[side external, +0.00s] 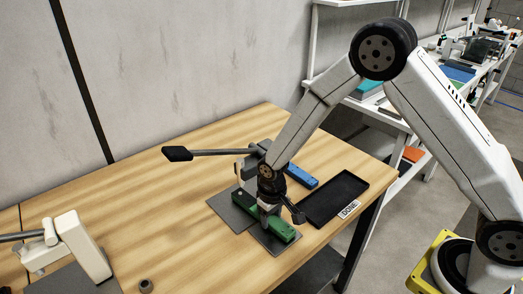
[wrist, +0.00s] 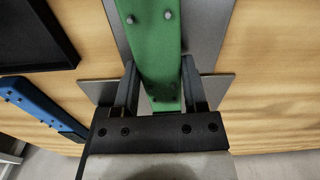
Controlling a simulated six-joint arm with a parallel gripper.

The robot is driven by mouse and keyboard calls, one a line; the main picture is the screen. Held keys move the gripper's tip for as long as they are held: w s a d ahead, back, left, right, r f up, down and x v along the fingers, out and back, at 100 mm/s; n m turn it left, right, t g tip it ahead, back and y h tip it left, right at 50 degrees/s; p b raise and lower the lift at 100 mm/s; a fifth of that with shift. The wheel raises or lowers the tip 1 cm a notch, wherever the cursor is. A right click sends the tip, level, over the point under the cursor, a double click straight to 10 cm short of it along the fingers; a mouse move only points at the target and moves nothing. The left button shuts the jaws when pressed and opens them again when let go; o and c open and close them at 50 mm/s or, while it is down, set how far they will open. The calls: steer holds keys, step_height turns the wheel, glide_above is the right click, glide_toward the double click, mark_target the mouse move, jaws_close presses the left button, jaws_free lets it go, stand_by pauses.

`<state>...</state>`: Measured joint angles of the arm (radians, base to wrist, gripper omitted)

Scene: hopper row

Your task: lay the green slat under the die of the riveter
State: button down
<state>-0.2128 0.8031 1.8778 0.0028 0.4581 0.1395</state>
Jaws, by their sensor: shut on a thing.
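The green slat (side external: 279,228) lies low over grey plates, its far end running back toward the riveter. In the wrist view the green slat (wrist: 157,45) passes lengthwise between the fingers and shows several studs. My gripper (side external: 269,208) is shut on it, and the wrist view shows my gripper (wrist: 159,85) with a finger on each side. The riveter (side external: 250,165) stands behind my wrist, its long lever (side external: 215,152) reaching left. The die is hidden, so I cannot tell whether the slat's far end is under it, or whether the slat touches the plate.
A grey plate (side external: 226,212) lies beneath the riveter. A blue slat (side external: 302,175) lies behind, beside a black tray (side external: 356,184) with a DONE label (side external: 349,209). A cream-coloured device (side external: 82,245) and a small round part (side external: 146,286) stand at left. Bare wood lies between.

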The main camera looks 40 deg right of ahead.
steer(key=shift+w+a+m, duration=0.15)
steer(key=shift+w+m, duration=0.05)
steer(key=shift+w, duration=0.4)
steer(key=shift+w+a+m, duration=0.15)
steer(key=shift+w+m, duration=0.05)
steer(key=shift+w, duration=0.4)
steer(key=shift+a, duration=0.2)
steer(key=shift+f, duration=0.15)
stand_by(0.9)
steer(key=shift+c, duration=0.3)
jaws_free()
steer(key=shift+r, duration=1.5)
